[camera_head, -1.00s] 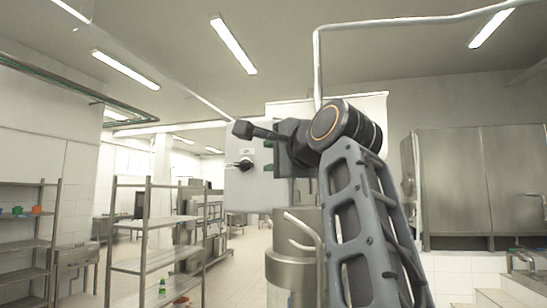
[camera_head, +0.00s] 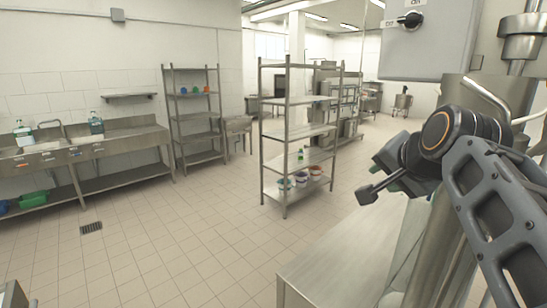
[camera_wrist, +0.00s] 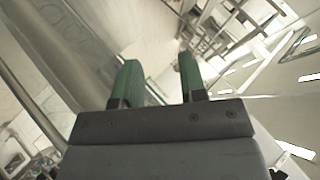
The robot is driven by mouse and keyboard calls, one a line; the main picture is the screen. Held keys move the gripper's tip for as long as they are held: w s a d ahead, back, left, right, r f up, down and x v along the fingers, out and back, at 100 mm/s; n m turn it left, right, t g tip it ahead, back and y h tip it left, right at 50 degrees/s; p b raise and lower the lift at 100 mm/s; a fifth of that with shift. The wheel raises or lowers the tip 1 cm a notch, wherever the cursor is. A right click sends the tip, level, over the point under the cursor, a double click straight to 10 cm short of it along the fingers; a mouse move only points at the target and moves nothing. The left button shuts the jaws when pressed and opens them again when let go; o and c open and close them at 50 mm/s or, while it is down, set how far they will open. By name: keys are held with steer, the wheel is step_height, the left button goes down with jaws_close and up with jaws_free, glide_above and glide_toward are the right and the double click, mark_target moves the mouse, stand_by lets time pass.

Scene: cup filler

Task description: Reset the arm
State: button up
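My arm shows at the right of the head view, bent at a dark joint with an orange ring, in front of a steel machine (camera_head: 450,215). My gripper (camera_wrist: 158,64) shows in the wrist view with two green fingers apart and nothing between them. In the head view its fingers are mostly hidden behind the dark wrist parts, which hang left of the joint above a steel table (camera_head: 340,265). I cannot tell from these views whether the arm touches the machine.
A grey control box (camera_head: 430,40) with a black knob is above my arm. A steel shelf rack (camera_head: 300,131) with pots on its low shelf stands mid-room. A sink counter (camera_head: 120,140) lines the left wall. The tiled floor (camera_head: 180,235) between is clear.

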steer(key=s+a+f+n+g, duration=0.1)
steer(key=s+f+n+g, duration=0.1)
steer(key=f, duration=0.7)
steer(key=s+a+f+n+g, duration=0.1)
steer(key=s+f+n, duration=0.3)
steer(key=f, duration=0.5)
steer(key=s+a+f+n+g, duration=0.2)
steer(key=s+f, duration=0.3)
steer(key=f, duration=0.4)
steer(key=shift+s+a+n+g, duration=0.15)
steer(key=shift+a+n+g, duration=0.15)
steer(key=shift+a+n, duration=0.45)
steer(key=shift+d, duration=0.2)
